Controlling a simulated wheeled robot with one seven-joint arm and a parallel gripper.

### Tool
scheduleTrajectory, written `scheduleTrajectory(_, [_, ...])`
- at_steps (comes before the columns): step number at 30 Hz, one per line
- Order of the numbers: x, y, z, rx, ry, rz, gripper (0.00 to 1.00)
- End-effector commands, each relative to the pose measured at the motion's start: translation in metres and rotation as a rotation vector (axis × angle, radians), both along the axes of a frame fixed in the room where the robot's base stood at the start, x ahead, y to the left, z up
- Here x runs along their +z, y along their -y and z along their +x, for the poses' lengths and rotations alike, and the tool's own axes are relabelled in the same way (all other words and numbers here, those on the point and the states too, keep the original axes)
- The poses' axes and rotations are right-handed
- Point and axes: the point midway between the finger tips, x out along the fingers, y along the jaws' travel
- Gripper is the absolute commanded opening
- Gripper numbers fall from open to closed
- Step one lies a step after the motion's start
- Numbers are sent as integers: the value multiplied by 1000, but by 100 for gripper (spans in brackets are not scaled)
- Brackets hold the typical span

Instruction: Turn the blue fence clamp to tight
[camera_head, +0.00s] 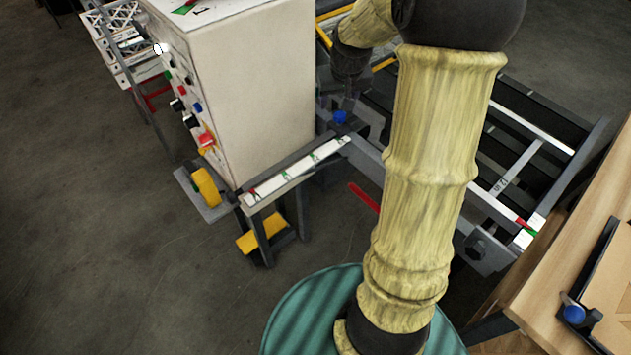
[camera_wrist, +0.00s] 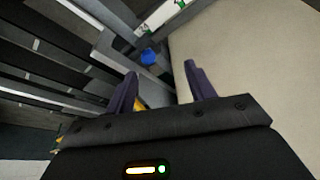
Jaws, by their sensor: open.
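A blue clamp knob (camera_head: 340,117) sits on the grey conveyor frame beside the beige cabinet, just below my gripper (camera_head: 348,95). The knob also shows in the wrist view (camera_wrist: 149,56), beyond the gap between my fingertips and a little left of its middle. My gripper (camera_wrist: 160,74) is open, its two dark purple fingers apart with nothing between them. The fingers appear clear of the knob. A second blue knob (camera_head: 573,314) is on a black rail on the wooden table at the lower right. The pictures do not show how tight either knob is.
The beige control cabinet (camera_head: 255,90) stands left of my gripper and fills the right of the wrist view. A labelled white strip (camera_head: 296,170) runs along its front. A roller conveyor (camera_head: 520,150) and a wooden table (camera_head: 560,240) lie to the right. Open floor (camera_head: 80,220) is at left.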

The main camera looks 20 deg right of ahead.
Motion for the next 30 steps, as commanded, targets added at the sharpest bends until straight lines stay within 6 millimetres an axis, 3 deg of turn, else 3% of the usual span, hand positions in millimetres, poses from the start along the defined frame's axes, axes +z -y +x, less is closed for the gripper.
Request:
scheduleTrajectory(15, [-31,-57,-55,57,-48,-3,54])
scheduleTrajectory(30, [-59,-98,-117,99,-88,2,54])
